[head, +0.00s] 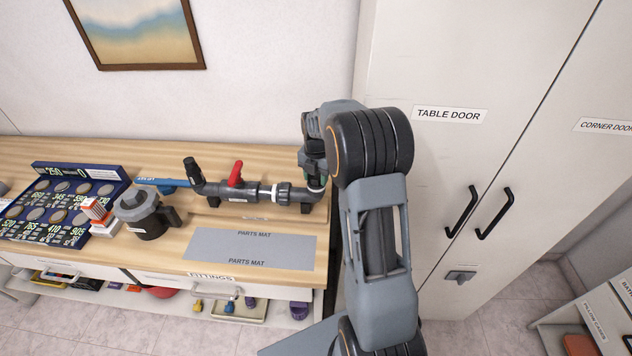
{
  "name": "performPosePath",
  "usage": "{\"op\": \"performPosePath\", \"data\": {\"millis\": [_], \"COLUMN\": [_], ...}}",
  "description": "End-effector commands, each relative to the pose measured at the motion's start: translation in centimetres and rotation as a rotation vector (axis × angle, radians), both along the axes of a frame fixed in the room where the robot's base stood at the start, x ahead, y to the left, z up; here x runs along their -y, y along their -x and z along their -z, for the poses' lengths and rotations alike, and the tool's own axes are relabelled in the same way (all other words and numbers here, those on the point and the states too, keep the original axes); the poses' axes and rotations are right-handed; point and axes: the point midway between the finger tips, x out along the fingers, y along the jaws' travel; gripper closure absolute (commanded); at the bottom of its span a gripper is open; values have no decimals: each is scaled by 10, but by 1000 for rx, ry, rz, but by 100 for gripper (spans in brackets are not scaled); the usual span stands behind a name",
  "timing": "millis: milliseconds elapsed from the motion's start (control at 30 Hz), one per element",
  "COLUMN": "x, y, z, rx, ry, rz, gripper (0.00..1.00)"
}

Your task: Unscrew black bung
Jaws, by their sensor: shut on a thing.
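A grey pipe assembly (244,190) with a red-handled valve (236,174) lies along the back of the wooden bench. My gripper (316,180) is at the right end of this pipe, pointing down at its upturned end. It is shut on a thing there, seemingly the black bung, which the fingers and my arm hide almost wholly. I cannot tell how far the bung is in the pipe. A black upright fitting (191,168) stands at the pipe's left end, away from my gripper.
A grey parts mat (250,248) lies bare at the bench front. A dark pot with a grey lid (146,216) stands left of it, beside an orange-and-white stack (98,214) and a blue coin board (57,206). Tall white cupboards (440,60) stand close right of my arm.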

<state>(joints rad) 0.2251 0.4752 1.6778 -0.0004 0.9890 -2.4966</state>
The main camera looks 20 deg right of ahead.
Motion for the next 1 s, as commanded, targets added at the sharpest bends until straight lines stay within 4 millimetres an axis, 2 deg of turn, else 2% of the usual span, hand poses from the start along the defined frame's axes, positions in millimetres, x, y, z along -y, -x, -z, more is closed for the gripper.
{"op": "performPosePath", "data": {"millis": [100,467,1000], "x": [-1,0,0], "y": [-1,0,0], "z": [0,-1,-15], "rx": [1,1,1], "ry": [0,0,0], "rz": [-151,-139,-138], "gripper": [89,89,90]}}
